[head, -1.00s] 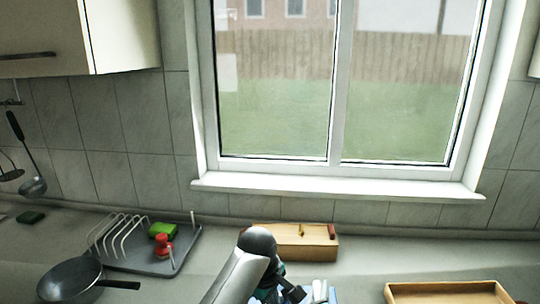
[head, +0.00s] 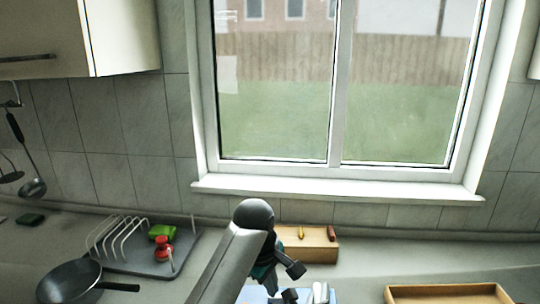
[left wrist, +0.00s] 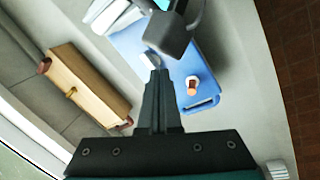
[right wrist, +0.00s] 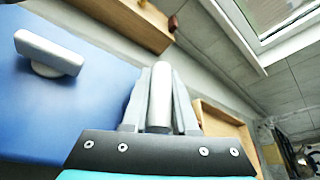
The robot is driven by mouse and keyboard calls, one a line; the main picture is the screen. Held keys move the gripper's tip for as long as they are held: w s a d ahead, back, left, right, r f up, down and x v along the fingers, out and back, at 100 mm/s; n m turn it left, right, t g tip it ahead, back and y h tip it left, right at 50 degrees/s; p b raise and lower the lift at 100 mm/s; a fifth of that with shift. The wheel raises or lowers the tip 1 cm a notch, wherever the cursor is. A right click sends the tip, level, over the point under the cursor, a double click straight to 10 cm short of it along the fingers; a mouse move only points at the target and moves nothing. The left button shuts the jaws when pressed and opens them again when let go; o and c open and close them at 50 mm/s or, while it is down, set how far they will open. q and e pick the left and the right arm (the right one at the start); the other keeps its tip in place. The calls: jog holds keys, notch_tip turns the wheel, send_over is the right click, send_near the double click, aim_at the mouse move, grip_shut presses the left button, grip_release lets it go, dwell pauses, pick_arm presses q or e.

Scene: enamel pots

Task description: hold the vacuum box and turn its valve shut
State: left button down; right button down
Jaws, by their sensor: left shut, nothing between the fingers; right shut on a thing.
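The blue vacuum box (head: 254,295) shows only in part at the bottom edge of the head view. In the left wrist view the blue box (left wrist: 206,73) lies below my left gripper (left wrist: 157,72), which is shut and empty. A pale metal lever (left wrist: 152,61), seemingly the valve, shows by its fingertips; contact cannot be told. In the right wrist view the lever (right wrist: 48,52) stands free on the blue top. There my right gripper (right wrist: 160,95) is shut on a pale rounded piece at the box's edge, seemingly its handle. A small orange-and-white knob (left wrist: 192,86) is on the box.
A wooden block (head: 308,245) stands behind the box, near the wall. A wooden tray (head: 440,290) lies to the right. A dish rack (head: 140,250) and a dark pan (head: 68,280) are at the left.

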aim_at(274, 302)
pick_arm(q)
jog(key=shift+w+a+f, duration=0.25)
jog(key=shift+a+f, duration=0.15)
jog(key=shift+f, duration=0.65)
jog(key=shift+w+a+f, duration=0.2)
jog(key=shift+a+f, duration=0.2)
jog(key=shift+f, duration=0.6)
jog(key=shift+w+a+f, duration=0.25)
jog(key=shift+a+f, duration=0.15)
jog(key=shift+f, duration=0.65)
jog(key=shift+w+d+r, duration=0.1)
jog(key=shift+w+d, duration=0.2)
jog(key=shift+d, duration=0.3)
jog(key=shift+s+d, duration=0.1)
jog(key=shift+s+d, duration=0.25)
jog(key=shift+s+d, duration=0.2)
jog(key=shift+s, duration=0.05)
jog(key=shift+s+d, duration=0.15)
jog(key=shift+d, duration=0.2)
jog(key=shift+s, duration=0.15)
